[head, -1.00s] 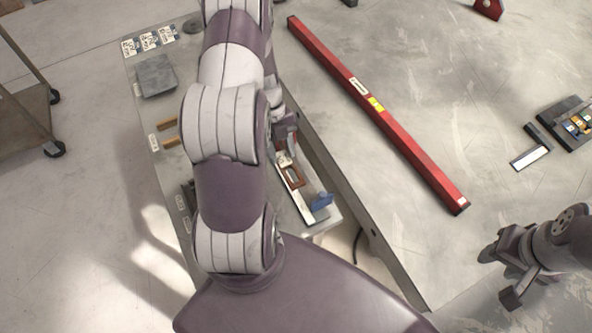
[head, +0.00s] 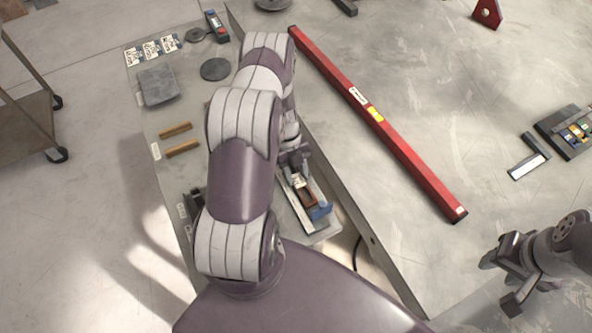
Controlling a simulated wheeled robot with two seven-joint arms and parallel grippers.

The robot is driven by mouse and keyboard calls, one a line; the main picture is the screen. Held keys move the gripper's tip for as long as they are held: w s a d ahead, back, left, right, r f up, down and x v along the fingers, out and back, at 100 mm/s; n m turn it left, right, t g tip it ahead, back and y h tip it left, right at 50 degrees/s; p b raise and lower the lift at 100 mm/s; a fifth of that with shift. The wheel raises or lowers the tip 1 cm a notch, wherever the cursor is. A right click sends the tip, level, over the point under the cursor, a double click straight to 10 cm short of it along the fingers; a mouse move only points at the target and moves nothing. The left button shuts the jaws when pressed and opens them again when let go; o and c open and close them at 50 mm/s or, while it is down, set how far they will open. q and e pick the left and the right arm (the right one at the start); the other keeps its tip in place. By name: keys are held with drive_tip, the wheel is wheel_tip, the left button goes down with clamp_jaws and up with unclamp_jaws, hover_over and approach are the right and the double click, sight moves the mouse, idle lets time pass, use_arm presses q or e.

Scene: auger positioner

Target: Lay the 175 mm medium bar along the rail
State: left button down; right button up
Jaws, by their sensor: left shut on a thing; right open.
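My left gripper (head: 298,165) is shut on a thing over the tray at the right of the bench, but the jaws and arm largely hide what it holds. Just below it a dark brown piece (head: 308,197) lies over a pale, narrow rail (head: 316,190), close to the blue end piece (head: 320,211). I cannot tell whether the brown piece is the held thing, nor which piece is the 175 mm medium bar. Two tan bars (head: 175,130) (head: 183,148) lie side by side on the bench, left of my arm. My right gripper (head: 512,268) is open and empty, at the lower right.
A dark case (head: 572,132) and a white-faced block (head: 529,163) stand at the right. A grey plate (head: 157,85), cards (head: 151,49) and a dark disc (head: 215,69) lie on the bench's far part.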

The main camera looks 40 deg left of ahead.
use_arm(q)
drive_tip(key=shift+f, duration=0.15)
drive_tip(key=c, duration=0.6)
unclamp_jaws()
